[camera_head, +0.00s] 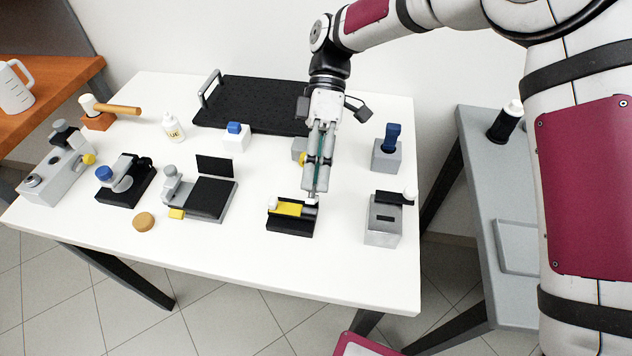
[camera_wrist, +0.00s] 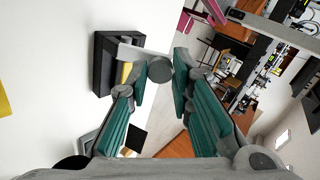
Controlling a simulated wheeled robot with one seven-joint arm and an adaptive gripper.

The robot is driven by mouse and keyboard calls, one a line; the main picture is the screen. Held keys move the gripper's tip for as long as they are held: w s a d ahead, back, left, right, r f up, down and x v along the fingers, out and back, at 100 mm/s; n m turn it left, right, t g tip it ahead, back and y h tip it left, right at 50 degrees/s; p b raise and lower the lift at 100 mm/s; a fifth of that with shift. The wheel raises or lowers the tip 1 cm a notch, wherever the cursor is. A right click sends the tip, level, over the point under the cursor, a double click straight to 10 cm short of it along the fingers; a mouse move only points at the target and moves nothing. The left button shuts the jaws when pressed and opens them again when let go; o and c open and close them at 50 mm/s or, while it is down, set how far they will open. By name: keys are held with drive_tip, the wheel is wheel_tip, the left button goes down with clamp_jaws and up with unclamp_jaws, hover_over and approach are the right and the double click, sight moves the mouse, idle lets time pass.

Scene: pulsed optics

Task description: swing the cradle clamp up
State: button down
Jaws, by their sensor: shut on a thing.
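The cradle (camera_head: 291,228) is a black block near the front middle of the white table, with a yellow piece (camera_head: 288,208) along its top. In the wrist view the black cradle (camera_wrist: 103,62) also shows, with a pale clamp bar (camera_wrist: 138,52) across it. The bar ends in a grey round knob (camera_wrist: 160,69). My gripper (camera_head: 313,194) comes down from above at the cradle's right end. In the wrist view my gripper (camera_wrist: 161,76) has its teal-padded fingers on either side of the knob, shut on it. The fingers partly hide the clamp in the head view.
A grey block with a black-topped lever (camera_head: 383,225) stands to the right. A black-plated stage (camera_head: 205,198) stands to the left. A blue-handled tool in a grey holder (camera_head: 388,150) and a black breadboard (camera_head: 250,105) are behind. The table front is clear.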

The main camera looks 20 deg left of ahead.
drive_tip(key=shift+w+a+f+g+h+b, duration=0.2)
drive_tip(key=shift+w+g+b, duration=0.4)
drive_tip(key=shift+g+b, duration=0.45)
drive_tip(key=shift+w+a+f+g+h+b, duration=0.1)
drive_tip(key=shift+w+f+g+h+b, duration=0.15)
drive_tip(key=shift+w+g+b, duration=0.55)
drive_tip(key=shift+s+r+b, duration=0.1)
drive_tip(key=shift+s+b, duration=0.15)
drive_tip(key=shift+b, duration=0.1)
drive_tip(key=c, duration=1.4)
unclamp_jaws()
drive_tip(key=shift+s+r, duration=0.1)
drive_tip(key=shift+r, duration=0.05)
